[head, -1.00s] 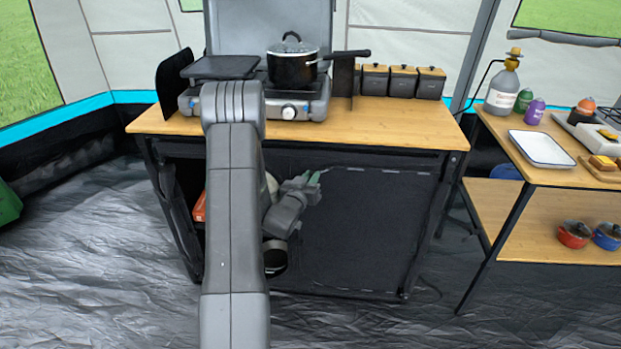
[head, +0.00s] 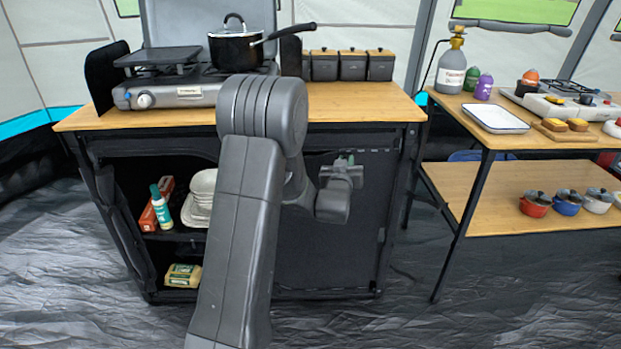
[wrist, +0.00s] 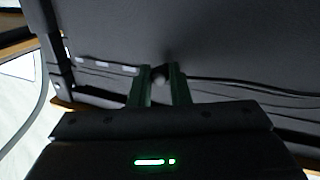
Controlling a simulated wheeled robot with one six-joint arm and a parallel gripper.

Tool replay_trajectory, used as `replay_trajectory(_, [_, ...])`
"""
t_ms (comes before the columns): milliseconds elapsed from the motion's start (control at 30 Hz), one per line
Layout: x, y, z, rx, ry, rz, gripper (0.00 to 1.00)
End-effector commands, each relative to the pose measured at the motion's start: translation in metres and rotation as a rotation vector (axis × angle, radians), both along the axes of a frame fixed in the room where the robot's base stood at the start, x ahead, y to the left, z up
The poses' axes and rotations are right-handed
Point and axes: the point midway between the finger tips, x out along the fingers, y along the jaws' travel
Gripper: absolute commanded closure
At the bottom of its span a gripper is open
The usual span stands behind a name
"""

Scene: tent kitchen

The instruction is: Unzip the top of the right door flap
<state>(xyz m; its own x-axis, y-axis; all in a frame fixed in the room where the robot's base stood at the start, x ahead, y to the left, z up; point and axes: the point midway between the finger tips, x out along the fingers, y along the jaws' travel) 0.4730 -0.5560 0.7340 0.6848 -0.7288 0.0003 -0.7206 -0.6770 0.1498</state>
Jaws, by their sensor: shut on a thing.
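The cabinet's right door flap (head: 335,245) is a dark panel hanging under the wooden counter, and it still covers the right half of the front. My gripper (head: 345,160) is at the flap's top edge, right of its middle, just below the counter. In the wrist view my gripper's green fingers (wrist: 160,88) are closed around a small rounded grey piece, apparently the zipper pull (wrist: 160,73). A dark seam runs along the fabric beside it. My arm hides the flap's left part. How far the top seam is parted cannot be told.
The cabinet's left side is open, showing a green-white bottle (head: 161,207), bowls (head: 203,182) and a yellow package (head: 183,275). A pot (head: 236,50) and stove (head: 190,92) stand on the counter (head: 365,104). A side table (head: 500,185) stands at right. Foreground floor is clear.

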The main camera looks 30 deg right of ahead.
Motion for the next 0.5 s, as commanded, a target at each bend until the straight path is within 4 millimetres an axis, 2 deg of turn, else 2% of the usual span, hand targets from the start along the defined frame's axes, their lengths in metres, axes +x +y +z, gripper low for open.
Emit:
replay_trajectory(33, [-0.011, -0.016, -0.006, -0.003, -0.001, -0.008, 1.00])
replay_trajectory(200, [-0.036, -0.057, -0.003, -0.002, -0.001, -0.006, 1.00])
replay_trajectory(333, [-0.050, -0.080, -0.002, 0.000, 0.001, -0.004, 1.00])
replay_trajectory(500, [-0.060, -0.098, 0.000, 0.000, 0.000, -0.001, 1.00])
